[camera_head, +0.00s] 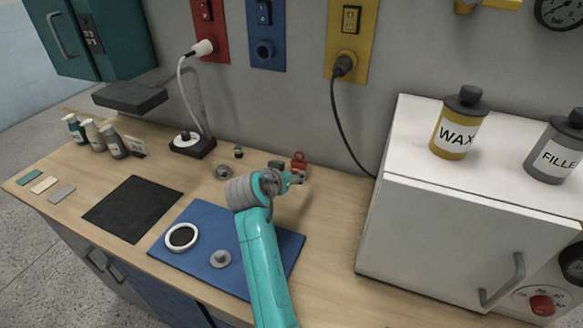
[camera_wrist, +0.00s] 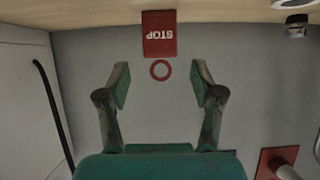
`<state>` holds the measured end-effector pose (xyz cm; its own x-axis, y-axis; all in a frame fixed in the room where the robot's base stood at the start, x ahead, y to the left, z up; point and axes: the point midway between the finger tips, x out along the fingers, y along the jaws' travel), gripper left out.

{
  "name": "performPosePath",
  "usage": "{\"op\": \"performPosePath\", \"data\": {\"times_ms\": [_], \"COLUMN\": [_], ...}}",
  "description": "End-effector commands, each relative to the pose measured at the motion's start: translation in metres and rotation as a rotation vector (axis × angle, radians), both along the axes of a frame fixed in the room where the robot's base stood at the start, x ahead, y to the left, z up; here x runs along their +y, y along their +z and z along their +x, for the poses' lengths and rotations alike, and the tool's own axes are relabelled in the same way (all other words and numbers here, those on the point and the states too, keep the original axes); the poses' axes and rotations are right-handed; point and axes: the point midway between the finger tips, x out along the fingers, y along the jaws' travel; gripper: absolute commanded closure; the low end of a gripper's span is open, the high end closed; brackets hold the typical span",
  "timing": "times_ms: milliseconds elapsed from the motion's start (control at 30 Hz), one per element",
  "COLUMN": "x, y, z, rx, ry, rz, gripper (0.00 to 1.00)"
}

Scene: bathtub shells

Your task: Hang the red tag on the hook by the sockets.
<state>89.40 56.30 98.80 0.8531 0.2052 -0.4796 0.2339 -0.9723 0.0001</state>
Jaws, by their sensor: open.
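The red tag (camera_head: 299,163) stands upright at the back of the wooden worktop, near the wall. In the wrist view, which appears upside down, the tag (camera_wrist: 159,38) reads STOP and has a red ring at its free end. My gripper (camera_wrist: 160,84) is open and empty, its two green fingers spread either side of the ring's line, apart from the tag. In the head view my gripper (camera_head: 294,180) is just in front of the tag. Red (camera_head: 222,42), blue (camera_head: 256,49) and yellow (camera_head: 343,67) socket panels are on the wall. I cannot make out the hook.
A white cabinet (camera_head: 398,232) with bottles stands right of my arm. A black cable (camera_head: 338,115) hangs from the yellow socket. A blue mat (camera_head: 203,218) with a white ring (camera_head: 167,242) lies in front. Small metal parts (camera_head: 224,172) sit left of my gripper.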

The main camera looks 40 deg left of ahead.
Motion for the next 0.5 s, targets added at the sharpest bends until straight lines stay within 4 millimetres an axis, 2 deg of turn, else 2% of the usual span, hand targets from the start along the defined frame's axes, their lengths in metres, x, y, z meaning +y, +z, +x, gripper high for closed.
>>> {"op": "performPosePath", "data": {"times_ms": [167,500], "x": [0.002,0.011], "y": [-0.006,-0.025], "z": [0.01,0.046], "rx": [0.002,0.001], "ry": [0.0,-0.001], "rz": [-0.002,-0.001], "gripper": [0.33,0.33]}}
